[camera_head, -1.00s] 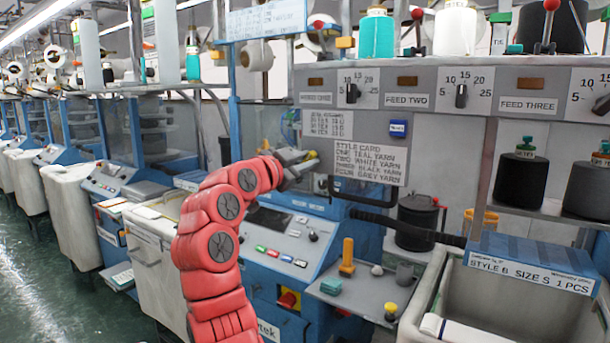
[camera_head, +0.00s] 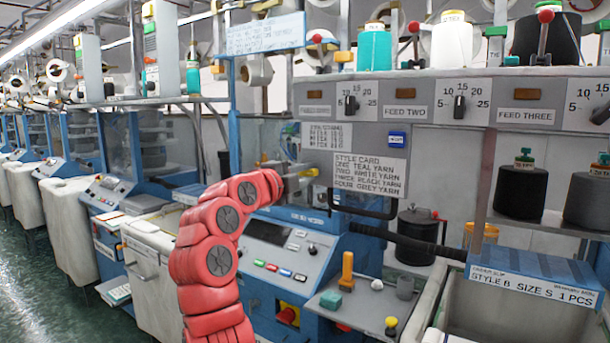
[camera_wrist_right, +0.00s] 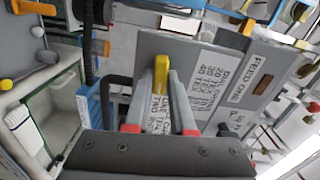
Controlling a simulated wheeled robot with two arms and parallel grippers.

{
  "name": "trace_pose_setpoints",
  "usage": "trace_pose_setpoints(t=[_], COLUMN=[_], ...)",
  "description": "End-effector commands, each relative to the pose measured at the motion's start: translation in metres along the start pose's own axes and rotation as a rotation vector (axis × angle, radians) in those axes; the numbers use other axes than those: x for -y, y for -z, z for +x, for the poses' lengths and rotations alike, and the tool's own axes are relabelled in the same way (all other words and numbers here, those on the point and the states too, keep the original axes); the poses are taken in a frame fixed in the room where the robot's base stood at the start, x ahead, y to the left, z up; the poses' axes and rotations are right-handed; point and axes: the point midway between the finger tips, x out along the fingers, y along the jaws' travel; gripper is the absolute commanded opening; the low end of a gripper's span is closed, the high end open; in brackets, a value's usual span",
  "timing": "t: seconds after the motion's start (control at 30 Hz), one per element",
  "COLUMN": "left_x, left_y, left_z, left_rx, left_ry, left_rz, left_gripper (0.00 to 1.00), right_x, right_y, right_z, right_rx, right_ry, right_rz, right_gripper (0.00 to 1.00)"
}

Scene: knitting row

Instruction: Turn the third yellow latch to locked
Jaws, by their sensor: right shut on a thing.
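My right gripper (camera_head: 304,176) is at the end of the red arm, in front of the blue knitting machine and left of the style card (camera_head: 369,174). In the right wrist view, its two grey fingers (camera_wrist_right: 165,95) are shut on a yellow latch (camera_wrist_right: 161,74), which stands upright between their tips. The fingers hide part of the latch's sides and base. I cannot tell from these views which in the row it is, or its locked mark. My left gripper is not in view.
A grey feed panel (camera_head: 440,97) with dials is above right. A black bar handle (camera_head: 362,211) sticks out below the style card. A small side shelf (camera_head: 365,305) holds an orange-handled tool (camera_head: 347,271) and small parts. A pale bin (camera_head: 520,317) stands at lower right.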

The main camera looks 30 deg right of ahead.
Motion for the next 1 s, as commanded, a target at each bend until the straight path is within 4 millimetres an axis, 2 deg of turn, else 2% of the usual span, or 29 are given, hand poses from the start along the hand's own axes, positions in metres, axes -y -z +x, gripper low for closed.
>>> trace_pose_setpoints(t=[0.33,0.8,0.83,0.97,1.0], left_x=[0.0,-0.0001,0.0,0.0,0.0], left_y=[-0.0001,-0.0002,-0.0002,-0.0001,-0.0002], left_z=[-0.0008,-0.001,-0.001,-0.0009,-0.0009], left_rx=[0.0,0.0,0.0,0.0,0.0], left_ry=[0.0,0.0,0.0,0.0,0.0], left_rz=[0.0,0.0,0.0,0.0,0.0], left_gripper=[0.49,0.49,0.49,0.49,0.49], right_x=[-0.0023,-0.0027,-0.0028,-0.0023,-0.0021], right_y=[-0.0003,-0.0003,-0.0002,-0.0002,-0.0002], right_z=[0.0001,0.0001,0.0002,0.0001,0.0001], right_rx=[-0.001,-0.002,-0.002,-0.001,-0.001], right_ry=[-0.004,-0.004,-0.005,-0.004,-0.003], right_rz=[0.108,0.119,0.119,0.119,0.119], right_gripper=[0.0,0.0,0.26,0.49,0.52])
